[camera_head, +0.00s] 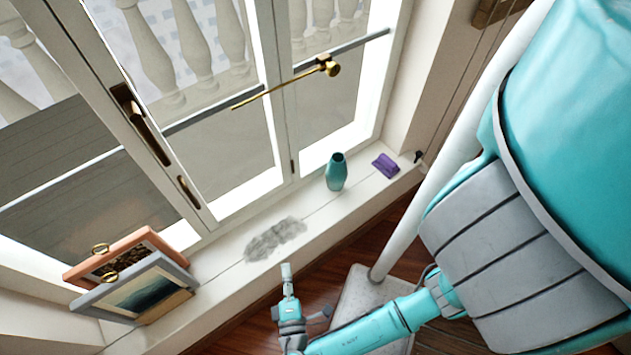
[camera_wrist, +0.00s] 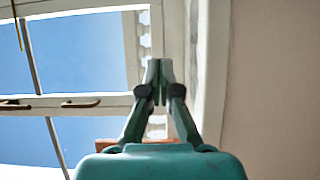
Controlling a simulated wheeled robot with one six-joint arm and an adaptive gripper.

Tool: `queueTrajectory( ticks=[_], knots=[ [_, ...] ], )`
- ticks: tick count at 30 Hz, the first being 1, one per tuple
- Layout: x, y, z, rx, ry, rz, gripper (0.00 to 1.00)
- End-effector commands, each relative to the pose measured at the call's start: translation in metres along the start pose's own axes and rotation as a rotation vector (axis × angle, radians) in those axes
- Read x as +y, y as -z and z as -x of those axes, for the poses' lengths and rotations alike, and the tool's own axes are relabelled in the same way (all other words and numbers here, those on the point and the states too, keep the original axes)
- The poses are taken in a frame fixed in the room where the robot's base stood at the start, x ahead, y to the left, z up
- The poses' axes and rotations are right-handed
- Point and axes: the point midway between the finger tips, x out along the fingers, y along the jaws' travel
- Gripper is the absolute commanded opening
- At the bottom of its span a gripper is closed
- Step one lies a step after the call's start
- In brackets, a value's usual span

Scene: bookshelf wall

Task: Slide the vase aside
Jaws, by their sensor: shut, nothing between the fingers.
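A teal vase (camera_head: 336,172) stands upright on the white window sill in the head view, right of the middle of the sill. My gripper (camera_head: 286,268) is below and left of it in the picture, near the sill's front edge and apart from the vase. The gripper is shut and empty. In the wrist view the closed fingers of my gripper (camera_wrist: 158,68) point toward the window frame. The vase does not show in the wrist view.
A purple object (camera_head: 385,165) lies right of the vase. A grey smudge (camera_head: 275,239) marks the sill to its left. Two picture frames (camera_head: 140,290) lean at the far left. The window (camera_head: 220,140) with brass handles is behind. The sill between smudge and vase is clear.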

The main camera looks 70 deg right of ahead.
Motion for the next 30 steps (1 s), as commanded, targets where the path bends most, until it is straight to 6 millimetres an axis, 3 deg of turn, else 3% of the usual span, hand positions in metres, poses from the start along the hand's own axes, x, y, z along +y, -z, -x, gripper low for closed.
queueTrajectory(
  ticks=[11,19,23,30],
  knots=[
    [-0.003,0.003,-0.014,-0.065,0.001,-0.001,0.00],
    [-0.005,0.005,-0.036,-0.155,0.002,-0.002,0.00],
    [-0.007,0.005,-0.054,-0.220,0.003,-0.003,0.00],
    [-0.010,-0.003,-0.106,-0.390,0.003,-0.004,0.00]
  ],
)
